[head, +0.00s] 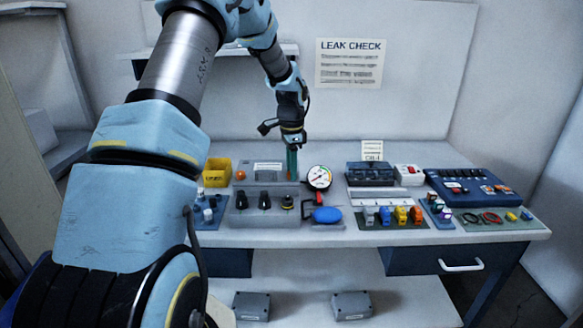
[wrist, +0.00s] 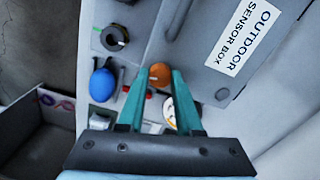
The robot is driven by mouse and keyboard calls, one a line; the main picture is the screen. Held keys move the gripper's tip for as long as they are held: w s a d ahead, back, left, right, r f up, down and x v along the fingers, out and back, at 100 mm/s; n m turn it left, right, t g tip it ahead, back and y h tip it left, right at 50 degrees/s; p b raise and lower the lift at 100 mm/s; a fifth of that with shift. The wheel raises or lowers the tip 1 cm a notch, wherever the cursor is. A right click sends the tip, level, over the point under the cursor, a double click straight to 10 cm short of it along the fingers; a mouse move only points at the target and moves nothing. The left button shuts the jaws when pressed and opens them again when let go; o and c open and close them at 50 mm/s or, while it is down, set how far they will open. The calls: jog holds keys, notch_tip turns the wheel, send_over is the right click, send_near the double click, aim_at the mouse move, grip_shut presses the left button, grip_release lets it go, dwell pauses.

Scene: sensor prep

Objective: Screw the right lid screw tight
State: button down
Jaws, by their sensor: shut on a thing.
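The grey sensor box (head: 265,212) stands on the bench, with its "OUTDOOR SENSOR BOX" label on the lid (wrist: 205,25) in the wrist view. The right lid screw (wrist: 160,75) shows its round orange head at the lid's corner. My gripper (wrist: 161,78) points down with its teal fingers on both sides of that head, shut on it.
A pressure gauge (head: 318,178) stands close right of my gripper, with a blue bulb (head: 327,214) in front. A yellow bin (head: 217,172) is left. Further right are a dark case (head: 370,173), colored connectors (head: 400,214) and a blue panel (head: 473,189).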

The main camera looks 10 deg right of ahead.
jog(key=shift+m+p, duration=0.35)
jog(key=shift+m, duration=1.15)
jog(key=c, duration=0.6)
grip_release()
notch_tip(320, 180, up, 11)
jog(key=b, duration=0.2)
jog(key=shift+f+b, duration=0.1)
jog(key=shift+b, duration=0.2)
jog(key=shift+s+a, duration=0.1)
